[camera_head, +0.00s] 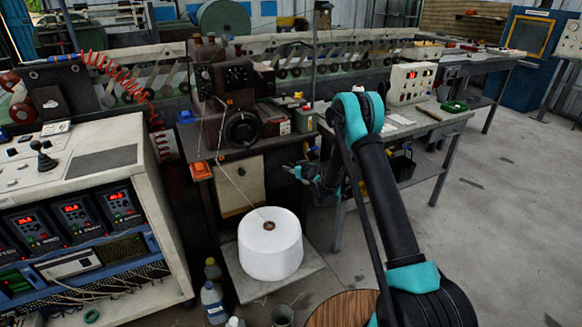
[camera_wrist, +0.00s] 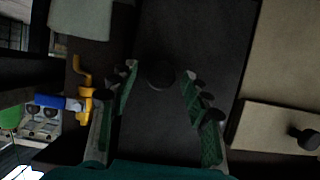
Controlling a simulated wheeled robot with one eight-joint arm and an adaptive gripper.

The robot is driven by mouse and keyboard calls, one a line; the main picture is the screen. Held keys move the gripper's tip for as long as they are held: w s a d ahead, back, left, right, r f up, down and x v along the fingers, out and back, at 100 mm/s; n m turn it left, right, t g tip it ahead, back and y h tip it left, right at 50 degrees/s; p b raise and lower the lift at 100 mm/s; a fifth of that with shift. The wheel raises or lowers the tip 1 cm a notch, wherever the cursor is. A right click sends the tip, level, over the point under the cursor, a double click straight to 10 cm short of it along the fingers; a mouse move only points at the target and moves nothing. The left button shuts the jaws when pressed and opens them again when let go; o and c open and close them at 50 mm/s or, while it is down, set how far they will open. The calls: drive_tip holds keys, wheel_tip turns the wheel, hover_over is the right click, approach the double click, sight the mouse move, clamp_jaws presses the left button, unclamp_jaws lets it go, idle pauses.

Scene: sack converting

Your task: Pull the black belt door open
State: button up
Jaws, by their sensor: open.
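In the head view my gripper (camera_head: 291,171) is at the front of the dark machine, right of a beige panel (camera_head: 240,187). The door is too dark and covered there to make out, and no opening shows.
In the wrist view a beige panel with another black knob (camera_wrist: 304,137) is at right, and a yellow crank-like part (camera_wrist: 83,92) at left. In the head view a white spool (camera_head: 270,245) stands below the gripper, a control cabinet (camera_head: 150,225) at left, and open floor (camera_head: 490,230) at right.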

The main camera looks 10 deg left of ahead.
clamp_jaws()
idle(0.3)
